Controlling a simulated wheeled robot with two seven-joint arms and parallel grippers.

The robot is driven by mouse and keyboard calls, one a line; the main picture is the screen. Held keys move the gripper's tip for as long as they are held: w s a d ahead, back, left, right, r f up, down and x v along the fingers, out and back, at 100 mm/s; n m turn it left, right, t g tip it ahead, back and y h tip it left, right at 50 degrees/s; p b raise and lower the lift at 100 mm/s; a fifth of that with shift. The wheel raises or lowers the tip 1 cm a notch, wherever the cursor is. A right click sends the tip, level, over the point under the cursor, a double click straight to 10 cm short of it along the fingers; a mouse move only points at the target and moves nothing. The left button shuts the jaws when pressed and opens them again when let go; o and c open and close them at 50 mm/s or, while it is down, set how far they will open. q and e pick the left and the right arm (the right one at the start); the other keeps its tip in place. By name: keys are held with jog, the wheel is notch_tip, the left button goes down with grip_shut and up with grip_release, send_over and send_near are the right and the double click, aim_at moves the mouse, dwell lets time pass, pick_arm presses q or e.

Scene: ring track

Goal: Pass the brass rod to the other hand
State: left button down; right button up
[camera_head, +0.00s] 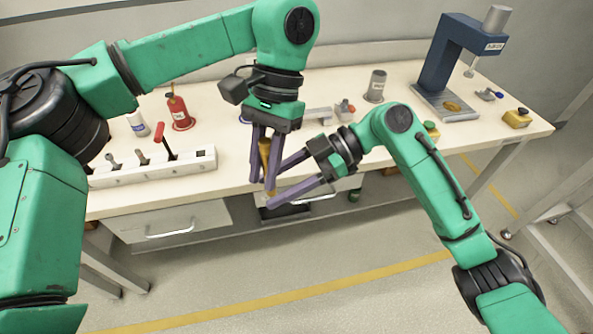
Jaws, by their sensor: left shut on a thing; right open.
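The brass rod (265,154) hangs upright between the fingers of my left gripper (263,182), in front of the table's front edge. My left gripper points down and is shut on the rod, hiding parts of it. My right gripper (270,185) comes in from the right with its purple fingers open. Its fingers reach to the rod's lower end, one above the other in the picture. I cannot tell whether they touch the rod.
The cream table (330,93) carries a white rack (188,165) with several tools, a red bottle (178,111), a white can (138,124), a grey cylinder (376,86) and a blue press (445,70). A yellow-topped box (517,118) sits at the right. Drawers (170,224) lie below.

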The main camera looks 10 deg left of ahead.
grip_shut()
pick_arm(q)
jog(key=c, duration=0.7)
grip_release()
jog(key=shift+o, duration=0.2)
